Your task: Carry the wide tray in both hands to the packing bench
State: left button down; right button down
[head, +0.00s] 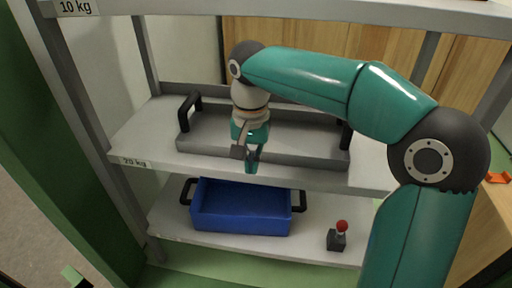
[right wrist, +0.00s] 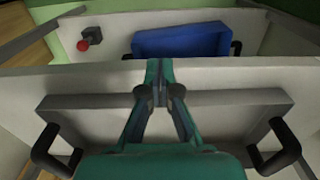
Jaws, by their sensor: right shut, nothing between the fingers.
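The wide grey tray (head: 300,155) with upright black handles at its left and right ends sits on the middle shelf. My right gripper (head: 251,162) points down over the middle of the tray's front wall, shut and empty, away from both handles. My arm partly hides the right handle (head: 346,135); the left handle (head: 187,112) is clear. In the right wrist view the closed fingers (right wrist: 160,78) reach across the tray's front wall (right wrist: 235,101), with a handle on either side. I cannot tell whether the fingers touch the tray. My left gripper and the packing bench are not identifiable.
A blue box (head: 240,222) with black handles stands on the lower shelf, beside a small dark block with a red ball (head: 342,226) on top. The upper shelf (head: 250,12) runs above the tray. Metal posts (head: 146,55) bound the rack.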

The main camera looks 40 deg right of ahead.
jog(key=w+d+p, duration=0.1)
jog(key=w+d, duration=0.1)
jog(key=d, duration=0.1)
jog(key=w+d+p, duration=0.1)
jog(key=w+d, duration=0.2)
jog(key=w+d+p, duration=0.1)
jog(key=w+d, duration=0.1)
jog(key=d, duration=0.1)
jog(key=shift+w+d+f, duration=0.1)
jog(key=shift+w+f, duration=0.05)
notch_tip(320, 180, down, 5)
jog(key=shift+b, duration=0.3)
jog(key=shift+s+a, duration=0.45)
jog(key=shift+a, duration=0.1)
jog(key=s+a+b, duration=0.1)
jog(key=a, duration=0.1)
jog(key=s+a+b, duration=0.1)
jog(key=s+a, duration=0.1)
jog(key=shift+s+a+f+b, duration=0.1)
jog(key=shift+a+f+b, duration=0.05)
jog(key=shift+b, duration=0.2)
jog(key=s+a+b, duration=0.1)
jog(key=s+a, duration=0.4)
jog(key=a, duration=0.1)
jog(key=shift+s+a+r+b, duration=0.2)
jog(key=shift+a+r+b, duration=0.05)
jog(key=shift+a+b, duration=0.05)
